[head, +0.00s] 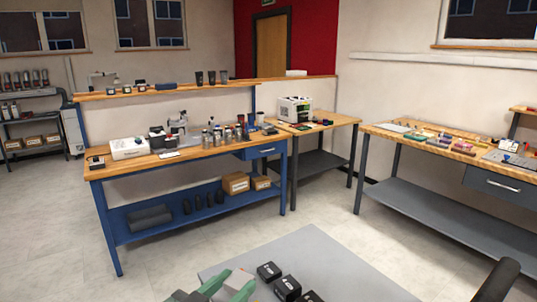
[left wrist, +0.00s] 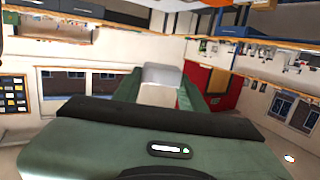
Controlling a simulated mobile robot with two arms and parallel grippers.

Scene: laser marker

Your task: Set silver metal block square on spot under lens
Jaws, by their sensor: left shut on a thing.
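My left gripper (head: 232,284) is low in the head view, with its green fingers over the edge of a grey surface. In the left wrist view its fingers (left wrist: 160,92) are shut on the silver metal block (left wrist: 160,76). The block is pale and smooth, and its lower part is hidden between the fingers and behind the gripper body. A grey instrument with an upright column (head: 178,125) stands on the blue workbench at the back; I cannot tell whether it carries the lens. The spot cannot be made out.
Several black boxes (head: 268,271) sit beside the left gripper on the grey surface (head: 325,250). The blue workbench (head: 205,153) holds jars and a white box (head: 129,148). A white machine (head: 295,109) stands on the middle table. Open floor (head: 165,275) lies before the workbench.

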